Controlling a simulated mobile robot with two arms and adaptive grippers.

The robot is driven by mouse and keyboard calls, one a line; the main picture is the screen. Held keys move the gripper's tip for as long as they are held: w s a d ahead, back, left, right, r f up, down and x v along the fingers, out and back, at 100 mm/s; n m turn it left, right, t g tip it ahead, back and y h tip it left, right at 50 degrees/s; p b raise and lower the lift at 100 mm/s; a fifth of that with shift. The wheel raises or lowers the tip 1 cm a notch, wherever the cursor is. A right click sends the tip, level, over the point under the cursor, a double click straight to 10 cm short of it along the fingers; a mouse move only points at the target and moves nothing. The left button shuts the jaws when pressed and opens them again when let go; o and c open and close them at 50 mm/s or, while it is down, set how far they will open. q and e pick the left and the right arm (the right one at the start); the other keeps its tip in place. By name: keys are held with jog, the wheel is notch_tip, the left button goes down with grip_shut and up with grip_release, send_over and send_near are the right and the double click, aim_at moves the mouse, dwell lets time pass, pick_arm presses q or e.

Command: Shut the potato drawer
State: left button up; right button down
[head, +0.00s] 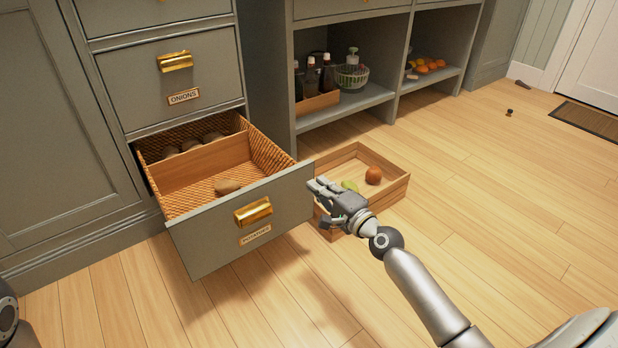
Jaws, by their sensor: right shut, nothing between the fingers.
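The potato drawer (222,225) is the bottom drawer of the grey-green cabinet and stands pulled far out. Its front has a brass cup handle (253,211) and a label reading potatoes (255,235). Inside is a rattan-lined basket with a wooden divider (200,165). One potato (228,186) lies in the front part and several dark round ones (192,144) lie at the back. My right gripper (318,188) is shut and empty, just right of the drawer front's right end; whether it touches cannot be told. My left gripper is not in view.
A wooden crate (392,190) with a reddish-orange round item (373,175) and a green one (349,186) sits on the floor behind my right gripper. The onions drawer (185,90) above is shut. Open shelves hold bottles (328,74) and fruit (422,68). Floor before the drawer is clear.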

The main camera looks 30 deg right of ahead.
aim_at(303, 172)
jog(key=shift+w+a+b, duration=0.25)
jog(key=shift+w+b, duration=0.05)
jog(key=shift+w, duration=0.85)
jog(key=shift+w+a+b, duration=0.2)
jog(key=shift+w+b, duration=0.05)
jog(key=shift+w, duration=0.85)
